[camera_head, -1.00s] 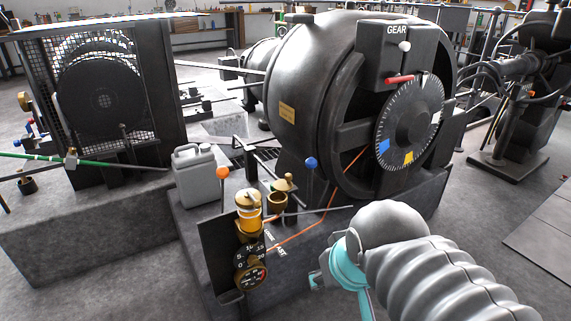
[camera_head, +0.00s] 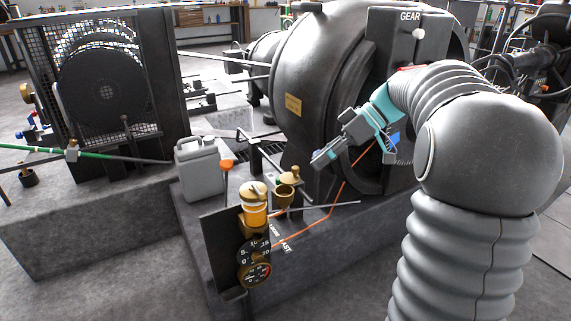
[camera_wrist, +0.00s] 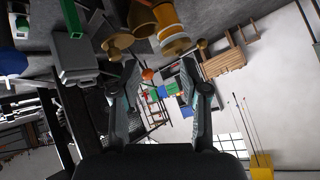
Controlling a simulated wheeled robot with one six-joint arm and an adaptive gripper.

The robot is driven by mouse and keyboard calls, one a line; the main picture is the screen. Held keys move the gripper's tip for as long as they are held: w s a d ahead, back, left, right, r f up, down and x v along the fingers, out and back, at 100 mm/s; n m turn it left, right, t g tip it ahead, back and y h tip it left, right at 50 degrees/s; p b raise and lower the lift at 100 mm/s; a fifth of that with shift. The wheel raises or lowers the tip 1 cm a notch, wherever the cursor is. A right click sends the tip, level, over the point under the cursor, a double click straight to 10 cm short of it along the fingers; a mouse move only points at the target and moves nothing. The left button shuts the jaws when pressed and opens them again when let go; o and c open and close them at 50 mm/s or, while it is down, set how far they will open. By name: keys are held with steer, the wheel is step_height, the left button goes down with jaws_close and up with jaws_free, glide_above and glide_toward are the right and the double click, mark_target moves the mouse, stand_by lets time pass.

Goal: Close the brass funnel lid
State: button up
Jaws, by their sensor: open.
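The brass funnel (camera_head: 286,195) is an open cup behind the amber glass oiler (camera_head: 255,213). Its lid (camera_head: 290,180) is raised at the funnel's back edge, leaving the mouth uncovered. My gripper (camera_head: 356,158) is open and empty, up and to the right of the lid, in front of the big black machine. In the wrist view the lid (camera_wrist: 117,41) shows as a brass disc with a knob, above and left of the open fingers (camera_wrist: 165,78). The funnel (camera_wrist: 142,17) is beside it. I see no contact between gripper and lid.
A grey jerrycan (camera_head: 201,168) and an orange-topped lever (camera_head: 227,167) stand left of the funnel. A round gauge (camera_head: 254,262) sits in front. A thin rod (camera_head: 335,205) and an orange pipe (camera_head: 320,222) run right of the funnel. The black machine (camera_head: 320,80) rises behind.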

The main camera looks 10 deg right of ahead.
mark_target(295, 167)
steer(key=w+d+f+n+y, duration=0.1)
steer(key=w+d+n+y, duration=0.4)
steer(key=d, duration=0.3)
steer(key=shift+h, duration=0.6)
steer(key=x, duration=0.9)
steer(key=w+b+x, duration=0.1)
steer(key=x, duration=0.4)
steer(key=shift+w+d, duration=0.1)
jaws_close()
